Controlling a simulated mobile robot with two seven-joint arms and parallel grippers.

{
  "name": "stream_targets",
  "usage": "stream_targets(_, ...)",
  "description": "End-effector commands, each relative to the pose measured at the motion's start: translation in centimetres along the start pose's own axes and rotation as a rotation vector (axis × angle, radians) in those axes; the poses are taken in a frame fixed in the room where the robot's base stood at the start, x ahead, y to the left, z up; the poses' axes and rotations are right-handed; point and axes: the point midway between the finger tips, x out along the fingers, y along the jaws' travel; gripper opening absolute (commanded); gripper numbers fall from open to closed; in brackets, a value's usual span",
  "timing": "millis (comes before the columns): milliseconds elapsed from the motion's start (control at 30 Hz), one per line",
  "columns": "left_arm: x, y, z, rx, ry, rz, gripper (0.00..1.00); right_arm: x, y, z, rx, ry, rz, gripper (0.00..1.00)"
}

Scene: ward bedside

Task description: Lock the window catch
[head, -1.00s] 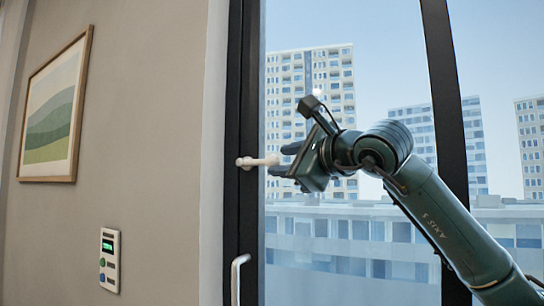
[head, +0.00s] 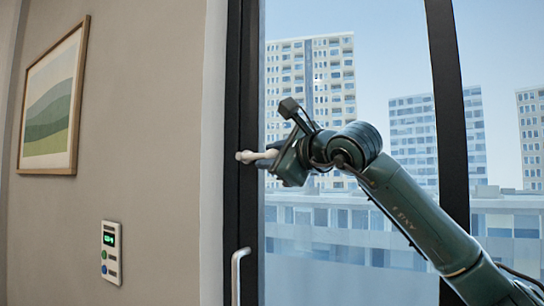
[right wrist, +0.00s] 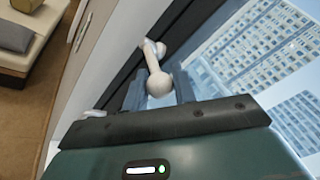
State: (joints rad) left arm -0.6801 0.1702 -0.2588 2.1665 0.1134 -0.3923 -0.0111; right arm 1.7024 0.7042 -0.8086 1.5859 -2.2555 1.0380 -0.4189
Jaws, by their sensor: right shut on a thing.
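The window catch (head: 246,157) is a pale lever on the dark window frame (head: 247,205). Its lever points to the right, about level, in the head view. My right gripper (head: 272,160) is shut on the lever near its free end. In the right wrist view the catch (right wrist: 155,68) shows its pivot at the frame and its rounded end between the fingers of my right gripper (right wrist: 160,93). The fingers partly hide the lever. My left gripper is in neither view.
A white pull handle (head: 236,275) stands on the frame below the catch. A wall panel (head: 111,252) with a green display and a framed picture (head: 54,103) are on the wall at left. The window glass (head: 350,260) is behind my right arm.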

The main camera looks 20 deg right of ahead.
Motion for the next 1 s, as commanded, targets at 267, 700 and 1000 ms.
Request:
stream_targets(267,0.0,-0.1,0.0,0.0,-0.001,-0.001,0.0,0.0,0.0,0.0,0.0,0.0,0.0,0.0)
stream_targets(700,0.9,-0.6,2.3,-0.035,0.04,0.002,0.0,0.1,1.5,-1.0,0.04,-0.06,-0.081,0.0)
stream_targets(1000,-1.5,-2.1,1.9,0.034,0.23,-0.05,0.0,0.4,3.1,-1.9,0.116,-0.174,-0.238,0.0)
